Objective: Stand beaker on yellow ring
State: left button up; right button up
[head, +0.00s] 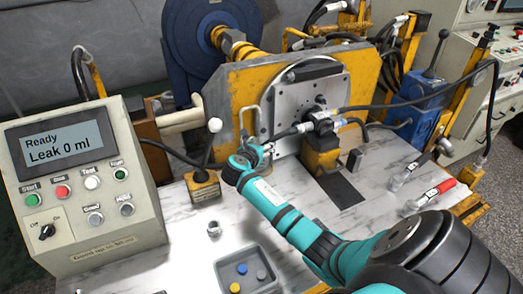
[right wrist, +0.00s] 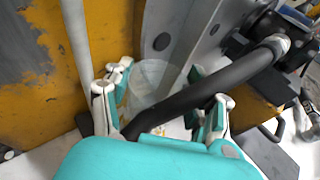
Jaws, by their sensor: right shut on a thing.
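My right gripper (head: 254,154) is at the front of the yellow machine block, low over the marble-look bench. In the right wrist view its two fingers (right wrist: 160,112) stand on either side of a clear beaker (right wrist: 152,78), and the gripper is shut on it. A black hose crosses in front of the beaker and hides part of it. I cannot tell whether the beaker's base touches the bench. The yellow ring cannot be made out clearly; the gripper and beaker cover that spot. My left gripper is not in view.
The hydraulic motor (head: 322,122) with hoses is mounted on a grey plate (head: 285,110) close to the gripper. A lever box (head: 203,188) stands just left. A control panel (head: 85,185) reads "Leak 0 ml". A grey tray (head: 221,263) and a nut (head: 214,228) lie in front.

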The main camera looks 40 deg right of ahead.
jog(key=shift+f, duration=1.35)
jog(key=shift+f, duration=0.1)
jog(key=o, duration=1)
jog(key=shift+s+a, duration=0.1)
jog(key=v, duration=1.2)
jog(key=shift+p, duration=0.45)
